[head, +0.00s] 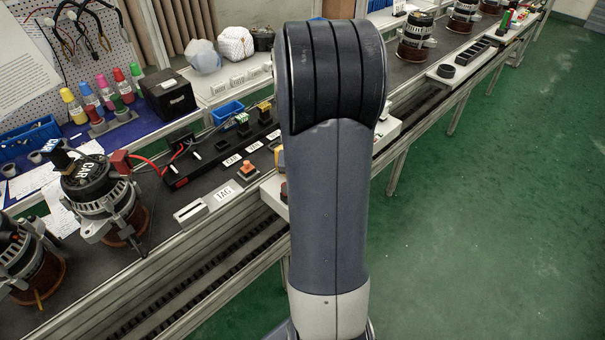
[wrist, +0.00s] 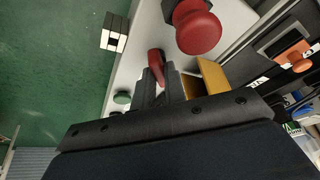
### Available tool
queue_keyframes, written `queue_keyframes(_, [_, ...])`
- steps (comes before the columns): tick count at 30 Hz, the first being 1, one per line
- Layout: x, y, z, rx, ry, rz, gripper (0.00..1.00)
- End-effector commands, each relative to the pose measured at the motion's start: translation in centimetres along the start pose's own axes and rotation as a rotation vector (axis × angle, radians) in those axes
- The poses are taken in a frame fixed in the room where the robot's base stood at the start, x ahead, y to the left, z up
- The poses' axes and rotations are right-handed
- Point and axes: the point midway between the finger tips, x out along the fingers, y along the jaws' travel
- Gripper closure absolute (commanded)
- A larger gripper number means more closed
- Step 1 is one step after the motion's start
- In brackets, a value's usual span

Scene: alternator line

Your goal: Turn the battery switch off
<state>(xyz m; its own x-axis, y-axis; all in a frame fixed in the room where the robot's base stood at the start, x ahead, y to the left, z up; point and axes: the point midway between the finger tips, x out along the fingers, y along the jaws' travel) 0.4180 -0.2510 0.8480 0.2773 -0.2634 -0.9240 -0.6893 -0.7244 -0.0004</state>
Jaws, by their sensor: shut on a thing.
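The battery switch appears to be the red handle (wrist: 154,58) on a pale grey panel (wrist: 137,40) in the wrist view. My gripper (wrist: 159,75) is shut on this handle, with its dark fingers on either side of it. The fingers hide the handle's lower part and its mount, so I cannot tell which position it marks. In the head view my own arm covers the gripper and the switch.
A large red mushroom knob (wrist: 198,30) stands close beside the handle. A green button (wrist: 122,98) and a yellow block (wrist: 212,78) flank the fingers. An orange knob (head: 247,169) sits on the bench. Green floor (head: 500,200) is clear at right.

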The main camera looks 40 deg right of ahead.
Motion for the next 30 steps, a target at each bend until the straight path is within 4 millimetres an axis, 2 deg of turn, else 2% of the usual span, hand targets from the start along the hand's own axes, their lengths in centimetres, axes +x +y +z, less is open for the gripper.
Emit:
queue_keyframes(11, [-0.08, 0.15, -0.06, -0.097, 0.000, -0.041, 1.00])
queue_keyframes(30, [0.61, 0.40, 0.00, -0.503, 0.006, -0.209, 1.00])
